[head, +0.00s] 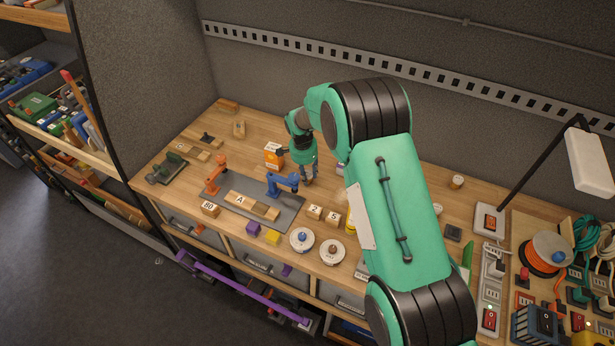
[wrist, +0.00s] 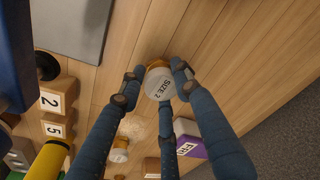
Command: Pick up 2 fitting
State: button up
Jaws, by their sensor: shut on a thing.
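A fitting with a white top marked "SIZE 2" (wrist: 159,84) and a tan-orange body sits between my fingers in the wrist view. My gripper (head: 308,180) is shut on it, with its blue fingers around its sides. In the head view my gripper points down over the back middle of the wooden bench, and the fitting is hidden or too small to make out. I cannot tell whether it touches the bench. Wooden blocks labelled 2 (head: 315,212) and 5 (head: 333,218) stand in front of my gripper; they also show at left in the wrist view (wrist: 55,100).
A grey mat (head: 225,211) with orange and blue clamps lies to the left. An orange box (head: 273,153) stands close left of my gripper. Electrical gear and a lamp (head: 590,160) crowd the right.

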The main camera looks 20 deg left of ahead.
aim_at(307, 173)
notch_tip(307, 173, up, 9)
jog(key=shift+r, duration=0.2)
dwell(0.3)
dwell(0.6)
